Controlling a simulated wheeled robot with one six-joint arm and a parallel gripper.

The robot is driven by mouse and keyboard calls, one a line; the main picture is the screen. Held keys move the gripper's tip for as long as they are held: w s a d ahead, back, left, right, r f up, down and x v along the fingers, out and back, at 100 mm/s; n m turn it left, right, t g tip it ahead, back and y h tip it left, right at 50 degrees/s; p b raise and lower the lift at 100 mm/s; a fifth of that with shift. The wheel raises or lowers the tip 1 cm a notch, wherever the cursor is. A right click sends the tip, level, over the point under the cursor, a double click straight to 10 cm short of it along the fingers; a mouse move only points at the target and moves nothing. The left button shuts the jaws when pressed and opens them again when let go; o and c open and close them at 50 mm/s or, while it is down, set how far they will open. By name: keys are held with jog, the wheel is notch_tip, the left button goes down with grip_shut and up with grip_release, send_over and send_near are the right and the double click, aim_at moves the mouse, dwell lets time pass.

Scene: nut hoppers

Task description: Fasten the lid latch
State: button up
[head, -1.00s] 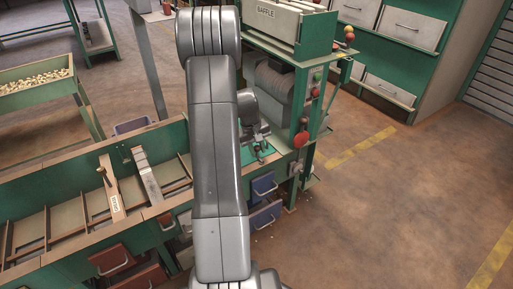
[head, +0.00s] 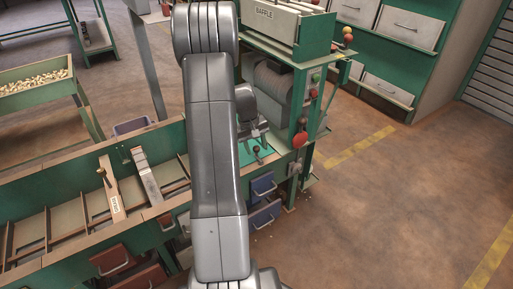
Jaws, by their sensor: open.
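My gripper (head: 254,138) is partly in view just right of my grey arm, over the bench end below the BAFFLE box. It is small and partly hidden by the arm, with its jaws open and nothing seen between them. Just under it is a bright green plate (head: 270,154) with a small dark knob or lever (head: 257,152) standing on it. This may be the lid and its latch, but I cannot tell for sure, nor whether the jaws touch it.
A green post (head: 299,110) with red knobs stands right of my gripper. The BAFFLE box (head: 266,14) is above and behind. A long divided trough (head: 75,229) runs left. Blue drawers (head: 263,185) sit below. Open floor (head: 400,210) lies right.

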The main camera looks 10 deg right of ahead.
notch_tip(320, 180, up, 12)
jog(key=a+p, duration=0.2)
jog(key=p, duration=0.1)
jog(key=shift+s+a+f, duration=0.15)
jog(key=shift+f, duration=0.1)
jog(key=d+f+b, duration=0.1)
jog(key=f, duration=0.3)
jog(key=f+b, duration=0.2)
jog(key=f, duration=0.3)
jog(key=d+f+b, duration=0.1)
jog(key=f, duration=0.3)
jog(key=shift+d+f, duration=0.25)
jog(key=shift+d, duration=0.05)
jog(key=shift+f, duration=0.2)
jog(key=shift+a+r+n+b, duration=0.15)
jog(key=shift+n+b, duration=0.25)
jog(key=shift+n, duration=0.2)
jog(key=shift+r, duration=0.1)
